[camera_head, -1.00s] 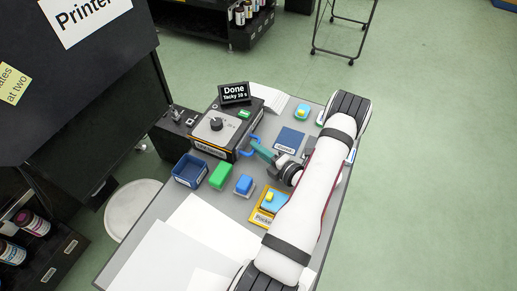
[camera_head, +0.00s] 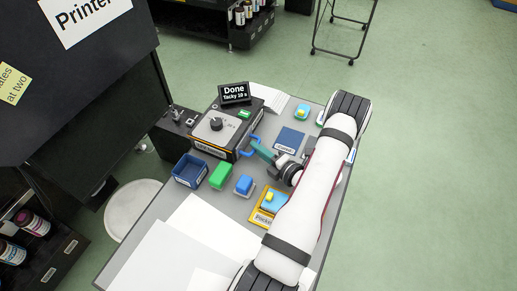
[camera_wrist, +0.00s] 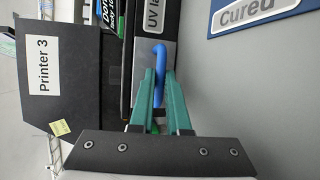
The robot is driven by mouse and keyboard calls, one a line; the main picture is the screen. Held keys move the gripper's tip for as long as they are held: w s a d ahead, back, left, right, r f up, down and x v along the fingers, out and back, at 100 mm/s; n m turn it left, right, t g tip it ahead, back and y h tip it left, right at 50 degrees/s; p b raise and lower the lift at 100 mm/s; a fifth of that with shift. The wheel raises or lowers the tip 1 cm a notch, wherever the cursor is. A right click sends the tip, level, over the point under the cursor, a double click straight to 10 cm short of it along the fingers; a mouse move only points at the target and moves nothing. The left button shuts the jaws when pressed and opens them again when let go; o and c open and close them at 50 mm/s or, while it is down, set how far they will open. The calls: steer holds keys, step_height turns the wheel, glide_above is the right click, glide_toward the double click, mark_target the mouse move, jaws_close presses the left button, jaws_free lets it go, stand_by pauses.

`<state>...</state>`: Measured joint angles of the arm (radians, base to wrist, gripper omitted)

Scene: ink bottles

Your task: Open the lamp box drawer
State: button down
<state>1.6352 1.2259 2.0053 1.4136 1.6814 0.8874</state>
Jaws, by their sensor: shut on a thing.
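The lamp box (camera_head: 225,128) is a dark box with a dial on its grey top, at the back of the grey table in the head view. Its blue drawer handle (camera_head: 248,147) sticks out from the right side. In the wrist view the blue handle (camera_wrist: 160,62) rises between the green fingers. My gripper (camera_head: 257,147) is shut on the handle, and its fingertips (camera_wrist: 160,75) lie either side of it in the wrist view. The drawer front is hard to make out, and I see no clear gap at it.
A sign reading "Done, Tacky 10 s" (camera_head: 235,92) stands behind the box. A blue "Cured" mat (camera_head: 291,138) lies right of the handle. White sheets (camera_head: 180,245) cover the near table.

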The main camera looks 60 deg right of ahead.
steer(key=s, duration=0.5)
steer(key=c, duration=0.9)
jaws_free()
steer(key=v, duration=1.5)
steer(key=shift+s+a+r, duration=0.15)
steer(key=shift+s+r, duration=0.05)
steer(key=shift+s, duration=0.1)
